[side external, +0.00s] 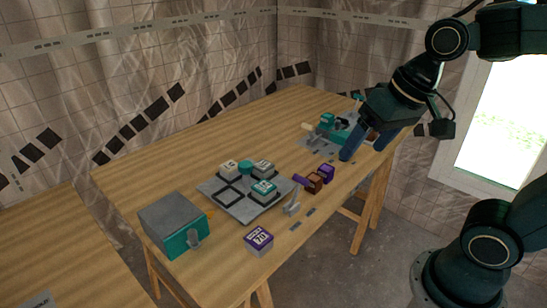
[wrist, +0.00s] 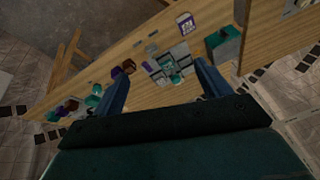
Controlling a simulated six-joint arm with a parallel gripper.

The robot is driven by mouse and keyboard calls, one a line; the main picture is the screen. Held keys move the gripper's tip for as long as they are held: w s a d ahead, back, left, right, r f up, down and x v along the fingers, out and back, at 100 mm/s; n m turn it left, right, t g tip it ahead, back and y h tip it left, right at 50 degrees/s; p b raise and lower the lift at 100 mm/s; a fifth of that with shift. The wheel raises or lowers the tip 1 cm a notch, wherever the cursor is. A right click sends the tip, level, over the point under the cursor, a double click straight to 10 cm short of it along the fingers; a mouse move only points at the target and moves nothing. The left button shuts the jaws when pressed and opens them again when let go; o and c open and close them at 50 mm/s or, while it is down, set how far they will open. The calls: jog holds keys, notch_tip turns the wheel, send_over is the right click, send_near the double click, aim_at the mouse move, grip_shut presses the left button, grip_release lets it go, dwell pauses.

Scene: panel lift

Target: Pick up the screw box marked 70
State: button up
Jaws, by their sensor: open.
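The screw box marked 70 (side external: 259,239) stands upright on the wooden table near its front edge, with a purple and white label on top. It also shows small near the top of the wrist view (wrist: 186,25). My gripper (side external: 361,152) is open and empty, above the far right part of the table, well away from the box. In the wrist view its two blue fingers (wrist: 162,78) are spread apart, with the grey tray between and beyond them. The box lies beyond the fingers there.
A grey tray (side external: 243,211) holds several small boxes beside the screw box. A grey and teal case (side external: 172,222) stands to the left. Brown (side external: 314,183) and purple (side external: 326,173) blocks lie toward the right. Teal equipment (side external: 327,123) is at the far end. Bare wood surrounds the screw box.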

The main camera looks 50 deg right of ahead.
jog(key=w+a+f+m+g+y, duration=0.2)
jog(key=w+f+m, duration=0.5)
jog(key=w+f, duration=0.1)
jog(key=w+a+f+m+g+y, duration=0.1)
jog(key=w+a+f+m+g, duration=0.1)
jog(key=w+f+m, duration=0.5)
jog(key=w+f, duration=0.2)
jog(key=w, duration=0.1)
jog(key=shift+w+m+g+y, duration=0.2)
jog(key=shift+m+g+y, duration=0.1)
jog(key=shift+y, duration=0.1)
send_over(260, 235)
jog(key=d, duration=0.2)
jog(key=shift+d+f, duration=0.2)
jog(key=shift+f, duration=3.7)
jog(key=shift+x, duration=2.6)
jog(key=shift+a, duration=0.15)
jog(key=shift+c, duration=0.5)
